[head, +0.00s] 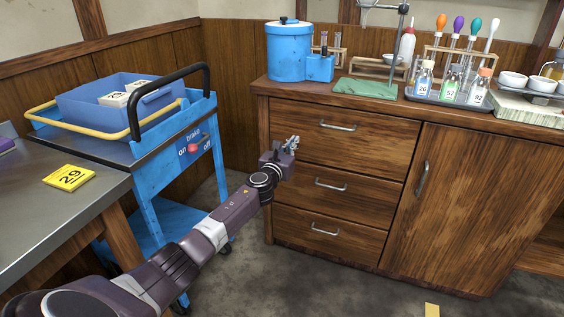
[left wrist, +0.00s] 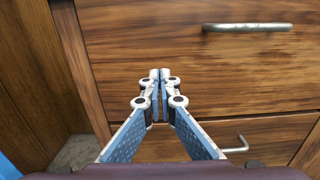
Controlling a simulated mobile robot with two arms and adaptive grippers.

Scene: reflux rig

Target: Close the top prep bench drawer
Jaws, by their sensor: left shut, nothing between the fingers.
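The prep bench (head: 400,190) is brown wood with several drawers at its left. Its top drawer (head: 375,148) has a metal bar handle (head: 338,127) and its front looks flush or nearly flush with the bench face. My left gripper (head: 292,143) is shut and empty, in front of the left part of the top drawer, left of and a little below its handle. In the left wrist view the shut fingertips (left wrist: 160,75) point at the wooden top drawer front (left wrist: 250,70), with its handle (left wrist: 248,27) to the upper right. I cannot tell whether they touch it. My right gripper is out of view.
A second drawer (head: 385,206) and a lower drawer (head: 355,240) look closed. A blue cart (head: 205,165) with a black handle stands left of the bench. A metal table (head: 60,215) is at the near left. A blue pot (head: 288,55) and bottles stand on the bench top.

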